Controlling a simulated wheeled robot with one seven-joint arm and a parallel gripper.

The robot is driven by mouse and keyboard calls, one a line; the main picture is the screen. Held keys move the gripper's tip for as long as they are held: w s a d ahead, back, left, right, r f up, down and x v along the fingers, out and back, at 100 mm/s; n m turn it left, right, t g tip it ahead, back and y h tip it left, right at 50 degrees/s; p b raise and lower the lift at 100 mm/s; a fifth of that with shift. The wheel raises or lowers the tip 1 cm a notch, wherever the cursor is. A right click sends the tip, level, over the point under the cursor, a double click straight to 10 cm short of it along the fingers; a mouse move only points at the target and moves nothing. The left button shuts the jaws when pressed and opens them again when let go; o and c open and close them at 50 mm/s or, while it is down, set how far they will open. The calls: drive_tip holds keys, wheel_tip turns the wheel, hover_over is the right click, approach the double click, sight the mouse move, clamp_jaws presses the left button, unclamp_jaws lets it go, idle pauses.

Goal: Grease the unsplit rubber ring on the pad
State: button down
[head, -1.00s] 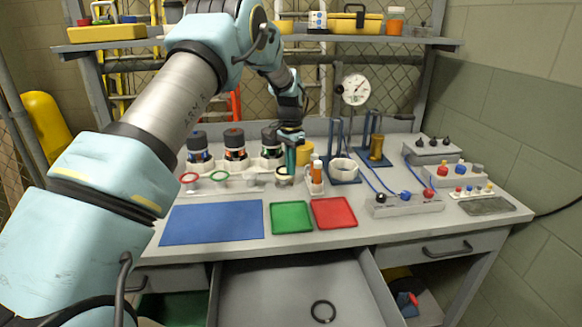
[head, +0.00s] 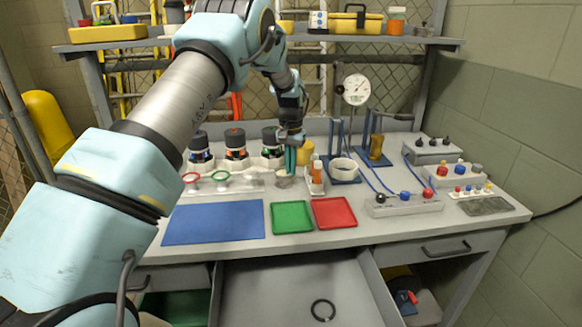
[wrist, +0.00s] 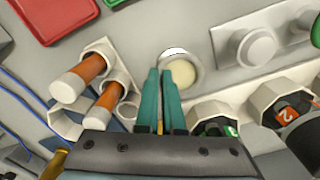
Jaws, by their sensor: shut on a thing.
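My gripper (head: 290,160) has teal fingers, which also show in the wrist view (wrist: 160,80). They point down at the back of the bench, close beside a small round cup with cream-coloured contents (wrist: 181,73). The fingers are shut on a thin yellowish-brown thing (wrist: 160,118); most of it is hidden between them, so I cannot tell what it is. A blue pad (head: 213,222) lies flat at the bench front and looks bare. A black ring (head: 323,310) lies in the open drawer; it is too small to tell if it is split.
Green (head: 291,217) and red (head: 334,213) trays lie right of the pad. Orange-and-white tubes (wrist: 84,77) stand in a holder close to my fingers. Dark-capped canisters (head: 236,146) stand left of my gripper. The open drawer (head: 260,290) juts out in front.

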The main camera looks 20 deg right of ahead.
drive_tip(key=shift+s+f+m, duration=0.1)
drive_tip(key=shift+f+m, duration=0.1)
drive_tip(key=shift+m, duration=1)
drive_tip(key=shift+r+p, duration=1.8)
drive_tip(key=shift+r, duration=1.35)
